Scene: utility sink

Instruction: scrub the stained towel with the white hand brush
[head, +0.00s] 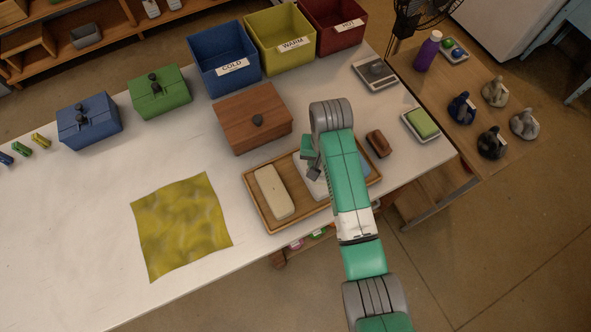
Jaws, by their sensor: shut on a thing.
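The stained towel (182,225) is a yellow cloth with paler blotches, lying flat on the white counter left of the wooden tray (268,224). A pale white-grey block (305,184), which looks like the white hand brush, is in the tray's middle, partly hidden by my arm. My gripper (314,174) is over the tray, shut on this pale block; its fingertips are hard to make out. A cream, rounded block (273,192) lies in the tray's left part. Whether the pale block is lifted, I cannot tell.
A wooden lidded box (252,118) stands behind the tray, with blue COLD (223,58), yellow WARM (280,38) and red HOT (336,24) bins farther back. A brown block (378,143) and green soap on a dish (421,123) lie right. Counter around the towel is clear.

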